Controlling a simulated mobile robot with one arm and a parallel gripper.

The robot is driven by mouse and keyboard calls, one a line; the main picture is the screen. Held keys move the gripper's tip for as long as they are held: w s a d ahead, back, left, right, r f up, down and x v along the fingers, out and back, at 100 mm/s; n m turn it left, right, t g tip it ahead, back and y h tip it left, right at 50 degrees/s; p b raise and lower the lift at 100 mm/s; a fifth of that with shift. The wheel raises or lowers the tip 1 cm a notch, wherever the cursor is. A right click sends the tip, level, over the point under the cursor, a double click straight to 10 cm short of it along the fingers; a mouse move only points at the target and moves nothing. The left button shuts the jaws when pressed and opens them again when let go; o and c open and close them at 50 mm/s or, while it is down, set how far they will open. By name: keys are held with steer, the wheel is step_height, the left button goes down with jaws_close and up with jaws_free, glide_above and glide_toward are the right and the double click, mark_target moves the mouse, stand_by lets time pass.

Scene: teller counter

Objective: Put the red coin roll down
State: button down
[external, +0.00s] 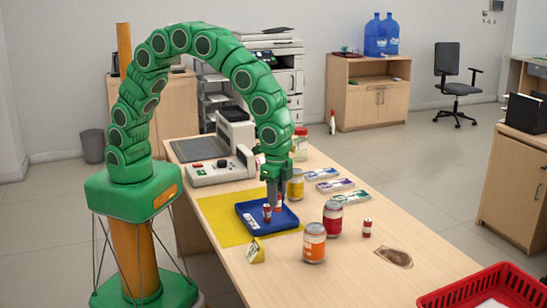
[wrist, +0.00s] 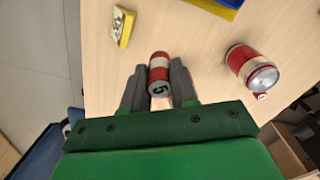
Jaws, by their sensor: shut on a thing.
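My gripper (external: 272,203) hangs at the blue tray (external: 249,227) on the counter. Its fingers are shut on a red coin roll with a pale band and a "5" on its end; the roll (wrist: 159,74) shows between the fingers in the wrist view. In the external view the fingers partly cover the held roll. I cannot tell whether the held roll touches the tray. Another small red roll (external: 367,228) stands on the counter to the right.
A red can (external: 332,218), an orange can (external: 314,243) and a yellow can (external: 295,186) stand right of the tray. A terminal (external: 220,170) is behind; a red basket (external: 484,291) is front right.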

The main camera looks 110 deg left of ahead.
steer(key=s+a, duration=0.8)
steer(key=s, duration=0.5)
steer(key=s+a, duration=0.7)
steer(key=s, duration=0.5)
steer(key=w+a+f, duration=0.1)
steer(key=w+f, duration=0.2)
steer(key=w, duration=0.1)
steer(key=w+a+f, duration=0.1)
steer(key=w+f, duration=0.2)
steer(key=w, duration=0.1)
steer(key=w+a+f, duration=0.1)
steer(key=w+f, duration=0.2)
steer(key=w, duration=0.2)
steer(key=shift+f, duration=0.3)
steer(key=shift+w+a+f, duration=0.1)
steer(key=shift+w+f, duration=0.1)
steer(key=shift+f, duration=1.7)
steer(key=shift+f, duration=0.15)
steer(key=c, duration=0.9)
jaws_free()
